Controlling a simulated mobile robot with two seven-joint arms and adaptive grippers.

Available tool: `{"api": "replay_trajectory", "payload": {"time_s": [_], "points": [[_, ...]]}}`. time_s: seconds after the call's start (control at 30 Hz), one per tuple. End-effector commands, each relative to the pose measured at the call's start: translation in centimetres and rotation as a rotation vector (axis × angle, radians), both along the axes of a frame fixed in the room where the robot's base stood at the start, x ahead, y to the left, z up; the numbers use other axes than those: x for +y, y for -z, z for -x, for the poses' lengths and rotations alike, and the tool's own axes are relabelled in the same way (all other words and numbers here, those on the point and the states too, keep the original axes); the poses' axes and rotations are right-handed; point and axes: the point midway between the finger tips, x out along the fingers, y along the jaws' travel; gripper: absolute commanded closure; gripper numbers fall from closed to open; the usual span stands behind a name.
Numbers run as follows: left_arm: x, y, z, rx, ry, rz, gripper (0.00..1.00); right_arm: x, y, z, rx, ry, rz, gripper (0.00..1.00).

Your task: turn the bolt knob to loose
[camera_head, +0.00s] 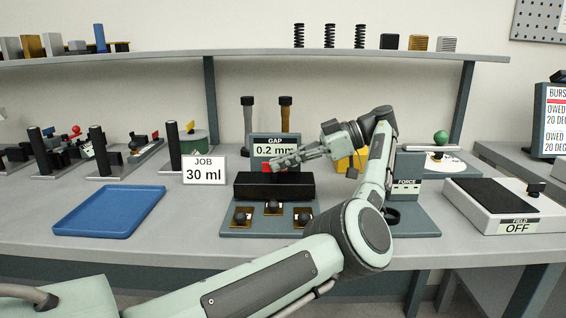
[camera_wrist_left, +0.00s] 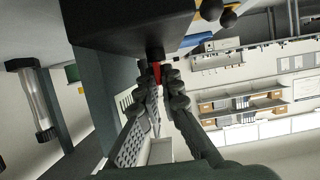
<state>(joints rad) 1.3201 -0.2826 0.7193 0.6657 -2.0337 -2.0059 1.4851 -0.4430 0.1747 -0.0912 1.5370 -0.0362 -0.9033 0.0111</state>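A small red piece (camera_head: 266,168), which looks like a knob or lever, sits at the back of a long black block (camera_head: 274,189) on the grey-blue fixture with the "GAP 0.2 mm" sign (camera_head: 274,142). My left gripper (camera_head: 274,163) reaches over the block from the right, its fingertips at the red piece. In the left wrist view, the red piece (camera_wrist_left: 156,72) shows between the two fingertips of my left gripper (camera_wrist_left: 159,83), on a dark stub by the black block (camera_wrist_left: 125,20). Whether the fingers press on it cannot be told. My right gripper is not in view.
Several dark knobs on orange plates (camera_head: 272,208) are at the fixture's front. A "JOB 30 ml" card (camera_head: 204,171) and blue tray (camera_head: 110,211) stand left. The "FORCE" unit (camera_head: 407,187) is right, partly behind my arm. A shelf (camera_head: 330,55) runs above.

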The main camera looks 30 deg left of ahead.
Motion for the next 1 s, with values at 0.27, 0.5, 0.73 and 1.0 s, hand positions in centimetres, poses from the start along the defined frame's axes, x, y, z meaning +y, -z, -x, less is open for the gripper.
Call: {"api": "replay_trajectory", "payload": {"time_s": [0.27, 0.5, 0.73, 1.0], "points": [[0.05, 0.28, 0.15, 0.004, -0.014, 0.005, 1.00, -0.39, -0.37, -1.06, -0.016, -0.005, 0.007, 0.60], [0.07, 0.32, 0.16, 0.004, -0.015, 0.006, 0.88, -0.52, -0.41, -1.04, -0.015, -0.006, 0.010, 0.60], [0.07, 0.19, 0.10, 0.002, -0.011, 0.004, 0.74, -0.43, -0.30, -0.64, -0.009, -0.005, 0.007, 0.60], [0.05, -0.65, 0.04, 0.000, -0.009, 0.003, 0.74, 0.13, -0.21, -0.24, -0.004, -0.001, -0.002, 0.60]]}}
